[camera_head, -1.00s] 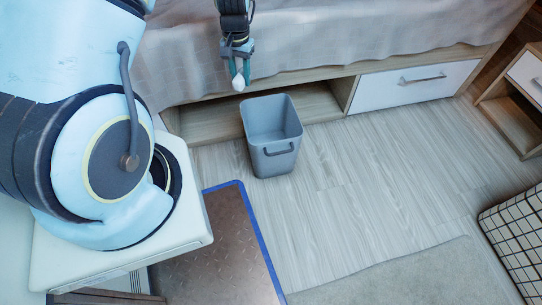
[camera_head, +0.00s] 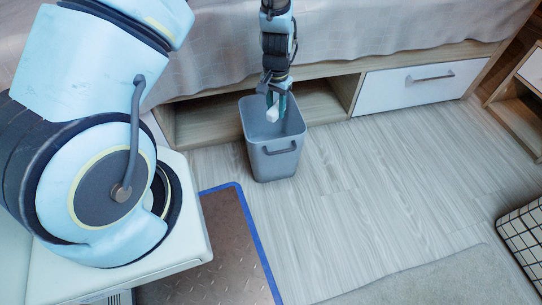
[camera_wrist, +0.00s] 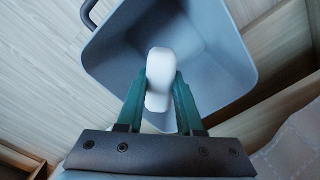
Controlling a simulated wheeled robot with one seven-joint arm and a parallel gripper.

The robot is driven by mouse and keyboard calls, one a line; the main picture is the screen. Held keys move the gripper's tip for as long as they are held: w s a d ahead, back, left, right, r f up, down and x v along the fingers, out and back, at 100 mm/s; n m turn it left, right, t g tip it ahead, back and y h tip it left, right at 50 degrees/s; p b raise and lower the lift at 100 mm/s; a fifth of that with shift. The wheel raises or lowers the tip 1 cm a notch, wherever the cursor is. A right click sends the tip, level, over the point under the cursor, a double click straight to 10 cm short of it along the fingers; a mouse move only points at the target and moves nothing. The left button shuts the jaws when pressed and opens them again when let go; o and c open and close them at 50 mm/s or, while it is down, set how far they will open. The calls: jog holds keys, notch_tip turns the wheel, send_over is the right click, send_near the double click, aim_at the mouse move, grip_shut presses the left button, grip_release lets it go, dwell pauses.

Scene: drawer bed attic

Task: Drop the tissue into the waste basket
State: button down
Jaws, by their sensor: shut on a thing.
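The tissue (camera_wrist: 159,78) is a small white piece held between the two teal fingers of my gripper (camera_wrist: 160,88). In the head view the tissue (camera_head: 272,113) shows at the fingertips of my gripper (camera_head: 275,104). My gripper is shut on it, pointing down over the opening of the waste basket. The waste basket (camera_head: 273,163) is a grey-blue open bin with a dark handle, upright on the floor. In the wrist view the basket's inside (camera_wrist: 215,60) lies behind and beneath the tissue, and the part of it below the fingers is hidden.
The bed (camera_head: 345,32) with a draped beige cover stands behind the basket, over an open wooden compartment (camera_head: 205,122) and a white drawer (camera_head: 415,86). A brown mat with a blue edge (camera_head: 228,240) lies in front. Floor to the right (camera_head: 380,160) is clear.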

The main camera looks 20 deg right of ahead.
jog(key=shift+f, duration=0.7)
jog(key=shift+c, duration=2.3)
grip_release()
jog(key=shift+r, duration=0.15)
notch_tip(320, 180, up, 11)
jog(key=p, duration=0.3)
jog(key=shift+f, duration=0.2)
